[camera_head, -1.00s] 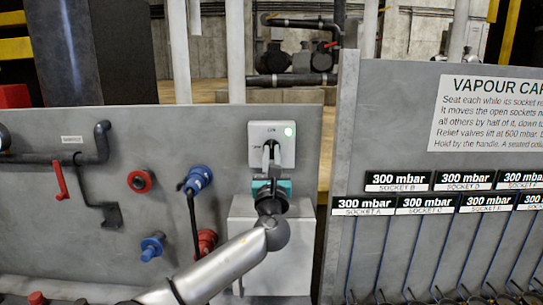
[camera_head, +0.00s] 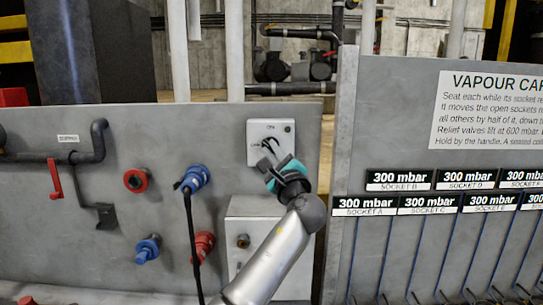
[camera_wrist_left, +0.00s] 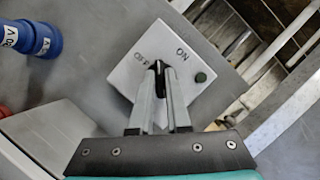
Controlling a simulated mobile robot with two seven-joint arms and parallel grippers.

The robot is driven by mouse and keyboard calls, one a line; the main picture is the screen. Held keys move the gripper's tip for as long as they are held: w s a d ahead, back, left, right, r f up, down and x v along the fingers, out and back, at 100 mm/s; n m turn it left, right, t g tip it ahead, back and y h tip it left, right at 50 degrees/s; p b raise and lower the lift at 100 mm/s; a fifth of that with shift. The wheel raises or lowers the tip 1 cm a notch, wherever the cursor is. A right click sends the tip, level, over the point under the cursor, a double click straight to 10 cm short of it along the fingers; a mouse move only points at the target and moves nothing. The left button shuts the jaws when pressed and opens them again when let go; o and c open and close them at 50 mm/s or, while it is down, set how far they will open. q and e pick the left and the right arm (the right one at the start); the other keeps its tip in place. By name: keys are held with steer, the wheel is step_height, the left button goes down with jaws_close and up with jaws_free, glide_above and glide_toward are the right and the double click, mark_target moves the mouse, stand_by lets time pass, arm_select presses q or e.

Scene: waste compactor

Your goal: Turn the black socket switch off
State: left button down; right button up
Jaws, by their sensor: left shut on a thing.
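The socket switch is a white square plate (camera_head: 270,140) on the grey panel, upper middle of the head view. In the left wrist view its plate (camera_wrist_left: 138,68) carries the words OFF and ON and a dark green, unlit lamp (camera_wrist_left: 200,78). The black switch knob (camera_wrist_left: 158,68) sits at the plate's middle, partly hidden by the fingers. My left gripper (camera_head: 270,152) is in front of the plate, turned at a slant. In the left wrist view my left gripper (camera_wrist_left: 160,82) is shut on the knob. My right gripper is not in view.
Left of the switch, a blue plug (camera_head: 196,179) with a black cable sits in the panel. Red sockets, a blue socket (camera_head: 148,249) and a red-handled pipe valve (camera_head: 55,180) are further left. A grey box (camera_head: 240,225) is below. A labelled panel (camera_head: 420,110) stands at right.

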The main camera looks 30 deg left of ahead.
arm_select(q)
steer(key=n, duration=0.2)
steer(key=n+g, duration=0.1)
steer(key=n, duration=0.1)
steer(key=shift+d+r+g, duration=0.1)
steer(key=shift+g, duration=0.2)
steer(key=shift+n+g+h+p, duration=0.3)
steer(key=shift+n+g, duration=0.1)
steer(key=shift+n, duration=0.8)
steer(key=shift+n+g+h+p, duration=0.3)
steer(key=shift+n+g, duration=0.1)
steer(key=shift+n, duration=0.8)
steer(key=c, duration=0.9)
jaws_free()
steer(key=b+v, duration=0.2)
steer(key=v, duration=1.3)
steer(key=shift+d+r+b, duration=0.1)
steer(key=shift+r+b, duration=0.05)
steer(key=shift+b, duration=0.2)
